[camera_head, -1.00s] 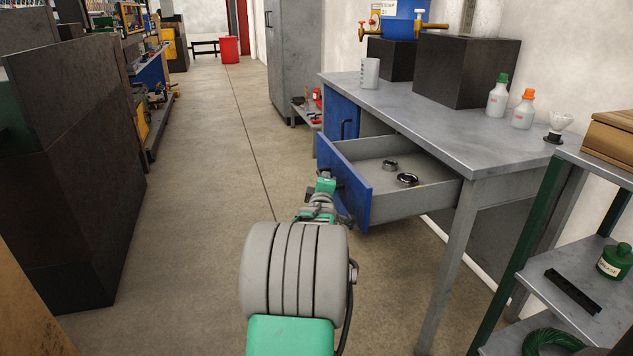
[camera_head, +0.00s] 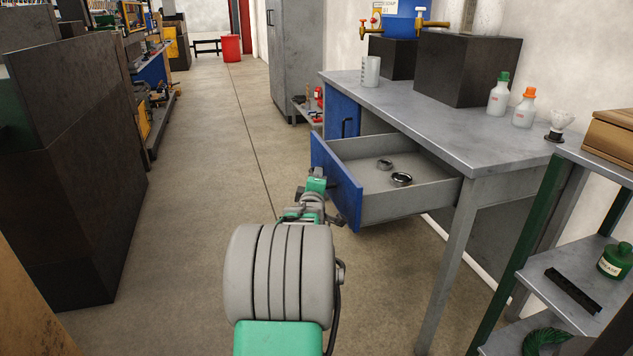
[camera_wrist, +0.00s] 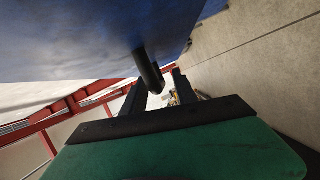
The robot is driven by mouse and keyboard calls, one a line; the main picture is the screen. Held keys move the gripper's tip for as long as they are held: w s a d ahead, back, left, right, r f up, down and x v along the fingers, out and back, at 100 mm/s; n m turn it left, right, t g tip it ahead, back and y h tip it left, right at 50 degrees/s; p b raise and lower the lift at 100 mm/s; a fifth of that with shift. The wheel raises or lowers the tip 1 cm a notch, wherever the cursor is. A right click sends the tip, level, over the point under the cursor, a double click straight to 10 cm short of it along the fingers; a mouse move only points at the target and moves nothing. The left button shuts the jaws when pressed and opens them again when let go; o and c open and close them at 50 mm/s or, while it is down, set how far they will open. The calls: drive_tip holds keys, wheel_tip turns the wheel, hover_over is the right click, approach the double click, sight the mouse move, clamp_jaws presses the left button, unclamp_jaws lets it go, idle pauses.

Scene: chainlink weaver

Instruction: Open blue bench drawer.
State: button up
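The blue-fronted bench drawer (camera_head: 336,182) stands well out from the grey bench, and its grey inside is visible in the head view. Two dark metal rings lie in it. In the wrist view the blue front (camera_wrist: 90,45) fills the upper left, with its black handle (camera_wrist: 149,68) standing out from it. My gripper (camera_wrist: 158,92) is at this handle, with one dark finger on each side, and looks shut on it. In the head view my gripper (camera_head: 322,189) is at the outer face of the drawer front; its fingertips are mostly hidden there.
A second blue front (camera_head: 341,115) with a black handle is closed, beyond the open drawer. The grey bench top (camera_head: 430,118) holds a beaker, bottles and dark blocks. A shelf rack (camera_head: 572,270) stands at the right. Dark cabinets (camera_head: 75,190) line the left. The floor between is clear.

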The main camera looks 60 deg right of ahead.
drive_tip(key=p+v, duration=0.1)
drive_tip(key=v, duration=0.6)
drive_tip(key=shift+s+a+p, duration=0.2)
drive_tip(key=shift+a+p, duration=0.2)
